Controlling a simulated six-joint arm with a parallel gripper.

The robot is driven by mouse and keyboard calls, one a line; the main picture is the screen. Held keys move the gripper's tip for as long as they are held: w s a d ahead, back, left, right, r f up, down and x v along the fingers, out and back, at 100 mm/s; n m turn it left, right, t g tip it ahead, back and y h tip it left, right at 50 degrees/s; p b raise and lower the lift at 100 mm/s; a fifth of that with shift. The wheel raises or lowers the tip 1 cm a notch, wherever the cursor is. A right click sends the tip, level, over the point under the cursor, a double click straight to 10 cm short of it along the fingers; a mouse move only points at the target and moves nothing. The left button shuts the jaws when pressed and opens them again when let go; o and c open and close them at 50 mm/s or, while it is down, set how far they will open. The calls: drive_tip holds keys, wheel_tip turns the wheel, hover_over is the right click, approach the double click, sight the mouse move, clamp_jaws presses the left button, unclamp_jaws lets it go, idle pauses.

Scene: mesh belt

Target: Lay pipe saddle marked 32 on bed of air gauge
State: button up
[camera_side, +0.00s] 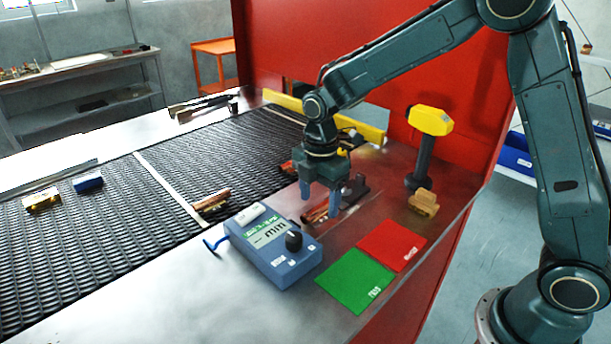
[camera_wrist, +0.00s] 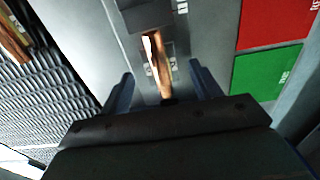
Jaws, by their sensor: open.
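My gripper (camera_side: 321,200) is open, fingers pointing down over the steel bench beside the belt. A copper-coloured saddle-like piece (camera_side: 316,213) lies below and between the fingers. In the wrist view the copper piece (camera_wrist: 159,62) shows between the two spread fingers (camera_wrist: 163,88), with a small light label partly behind it. I cannot read a 32 on any piece. A dark fixture (camera_side: 354,190) stands just right of the fingers; its dark block (camera_wrist: 148,17) adjoins the copper piece in the wrist view. A blue meter box (camera_side: 275,247) with a display and knob stands left of my gripper.
More copper pieces (camera_side: 212,203) (camera_side: 287,168) lie on the mesh belt (camera_side: 130,225), with a brass piece (camera_side: 43,201) and blue block (camera_side: 88,183). Green (camera_side: 355,281) and red (camera_side: 392,246) mats lie in front. A yellow-headed scanner (camera_side: 430,122) and tan piece (camera_side: 423,202) stand right.

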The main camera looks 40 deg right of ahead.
sight(319, 206)
wheel_tip(319, 206, up, 10)
drive_tip(key=shift+r, duration=0.15)
idle(0.3)
idle(0.5)
drive_tip(key=s+d+r+m+t, duration=0.1)
drive_tip(key=s+d+r+m, duration=0.1)
drive_tip(key=s+r+m, duration=0.3)
drive_tip(key=s+d+r+m+t, duration=0.1)
drive_tip(key=s+d+r+m, duration=0.15)
drive_tip(key=s, duration=0.35)
drive_tip(key=s+d+f+m+t, duration=0.1)
drive_tip(key=s+f+m+t, duration=0.1)
drive_tip(key=s+m, duration=0.8)
drive_tip(key=s+t, duration=0.1)
drive_tip(key=s, duration=0.3)
drive_tip(key=shift+d+t, duration=0.2)
drive_tip(key=shift+t, duration=0.1)
